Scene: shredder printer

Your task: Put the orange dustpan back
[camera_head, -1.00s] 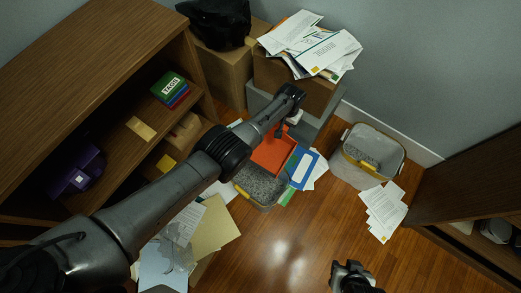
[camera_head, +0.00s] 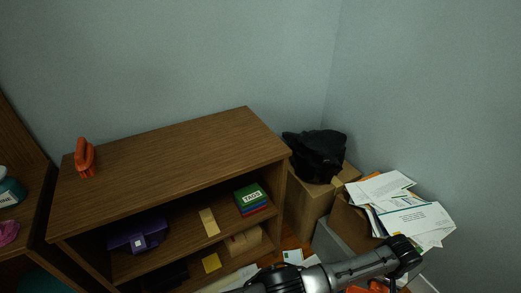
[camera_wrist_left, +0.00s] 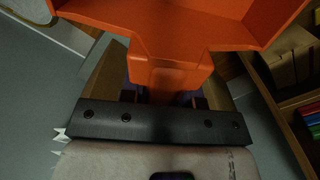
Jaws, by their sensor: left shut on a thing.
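The orange dustpan (camera_wrist_left: 190,25) fills the top of the left wrist view, its handle pointing back into my left gripper (camera_wrist_left: 165,98). The gripper is shut on the handle. In the head view only a small orange part of the dustpan (camera_head: 370,287) shows at the bottom edge, below my left wrist; the gripper's fingers are hidden there. An orange brush (camera_head: 85,158) stands on the left end of the wooden shelf's top (camera_head: 175,150), far from the dustpan. My right gripper is out of view.
Most of the shelf top is bare. Its compartments hold a purple item (camera_head: 138,236) and a green box (camera_head: 250,198). A black bag (camera_head: 316,153) sits on a cardboard box (camera_head: 305,207) beside the shelf. A paper pile (camera_head: 410,213) lies to the right.

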